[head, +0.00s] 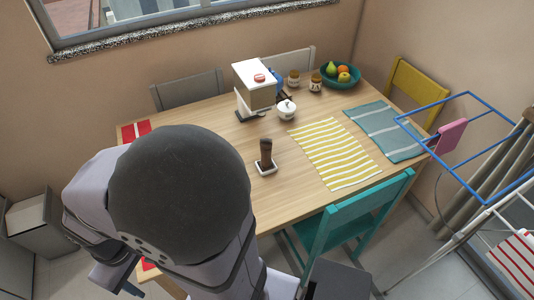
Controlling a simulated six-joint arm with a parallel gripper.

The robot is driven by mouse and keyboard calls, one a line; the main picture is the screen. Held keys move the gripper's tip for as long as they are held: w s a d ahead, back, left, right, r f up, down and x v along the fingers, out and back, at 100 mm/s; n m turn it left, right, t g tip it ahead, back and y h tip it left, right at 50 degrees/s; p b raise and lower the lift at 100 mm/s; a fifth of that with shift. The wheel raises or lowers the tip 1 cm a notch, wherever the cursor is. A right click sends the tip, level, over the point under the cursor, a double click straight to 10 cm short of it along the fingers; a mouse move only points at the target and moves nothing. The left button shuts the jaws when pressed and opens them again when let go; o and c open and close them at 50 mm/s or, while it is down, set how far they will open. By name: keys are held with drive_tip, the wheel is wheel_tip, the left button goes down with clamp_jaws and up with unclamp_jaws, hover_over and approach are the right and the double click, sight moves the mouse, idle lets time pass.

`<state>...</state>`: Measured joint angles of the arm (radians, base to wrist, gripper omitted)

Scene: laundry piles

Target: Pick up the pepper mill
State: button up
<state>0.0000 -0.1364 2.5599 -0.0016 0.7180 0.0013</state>
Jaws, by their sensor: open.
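The pepper mill (266,150) is dark brown and stands upright near the middle of the wooden table. It is on or just behind a small pale-rimmed dish (273,171); I cannot tell which. My gripper (118,282) shows small and partly at the lower left, low beside the table's left end, behind my large grey arm. It is open, well apart from the mill, and I see nothing in it. My arm hides much of the table's left part.
Behind the mill stand a white-topped box (254,85), a white lidded pot (286,109), jars (315,82) and a teal fruit bowl (356,82). A yellow striped cloth (335,153) lies to the right. A teal chair (350,215) and blue-framed rack (470,150) stand at the right.

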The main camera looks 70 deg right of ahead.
idle(0.4)
drive_tip(key=shift+o, duration=1.2)
